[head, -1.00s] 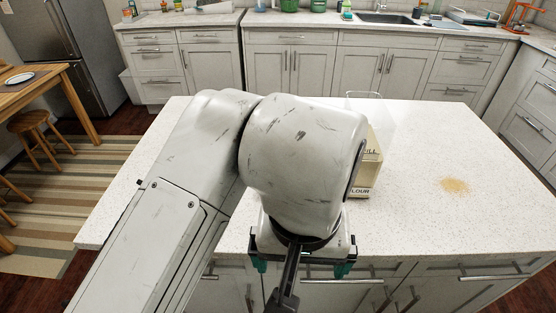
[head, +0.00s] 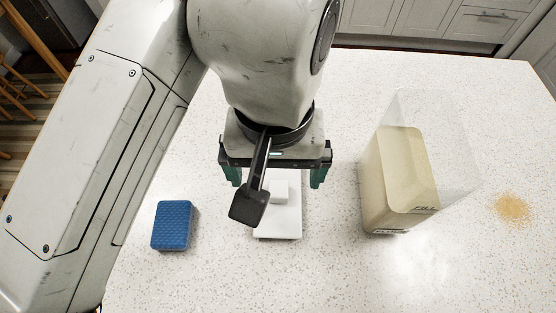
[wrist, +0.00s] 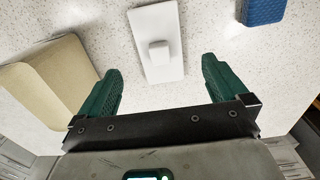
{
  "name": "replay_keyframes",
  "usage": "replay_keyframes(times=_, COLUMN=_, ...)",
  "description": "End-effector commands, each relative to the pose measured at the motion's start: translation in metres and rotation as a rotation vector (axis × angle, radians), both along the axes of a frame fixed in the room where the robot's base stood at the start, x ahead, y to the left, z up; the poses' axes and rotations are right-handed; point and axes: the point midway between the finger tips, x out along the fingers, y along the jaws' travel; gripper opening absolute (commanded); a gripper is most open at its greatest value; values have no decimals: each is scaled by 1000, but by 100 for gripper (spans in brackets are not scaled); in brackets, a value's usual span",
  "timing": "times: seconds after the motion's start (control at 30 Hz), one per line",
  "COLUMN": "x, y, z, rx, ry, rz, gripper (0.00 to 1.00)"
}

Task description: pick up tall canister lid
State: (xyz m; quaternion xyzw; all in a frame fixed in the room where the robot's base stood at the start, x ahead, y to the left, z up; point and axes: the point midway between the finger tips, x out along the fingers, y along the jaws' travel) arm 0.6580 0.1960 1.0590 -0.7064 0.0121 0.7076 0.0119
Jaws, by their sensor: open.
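The canister lid (head: 284,230) is a flat white rectangle with a raised square knob, lying on the counter. It also shows in the wrist view (wrist: 157,22), with its knob facing me. My gripper (head: 275,180) is open and empty, its green fingers spread wide over the lid. In the wrist view the gripper (wrist: 161,68) has the near end of the lid between its fingertips in the picture, with room on both sides. I cannot tell the exact height above the lid. Part of the lid is hidden behind my wrist camera mount in the head view.
A tall clear canister (head: 402,175) with beige contents stands right of the lid. A blue sponge (head: 172,226) lies to the left. A patch of tan powder (head: 513,208) is at the far right. The counter (head: 330,270) in front is clear.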

Motion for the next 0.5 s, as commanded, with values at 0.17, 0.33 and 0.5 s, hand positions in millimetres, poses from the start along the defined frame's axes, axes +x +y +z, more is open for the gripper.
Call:
replay_keyframes(times=0.17, x=0, y=0, z=-11, rx=-1, ry=0, rz=2, gripper=100)
replay_keyframes(times=0.33, x=0, y=0, z=-38, rx=-1, ry=1, rz=1, gripper=100)
replay_keyframes(times=0.5, x=0, y=0, z=-54, rx=0, ry=0, rz=1, gripper=100)
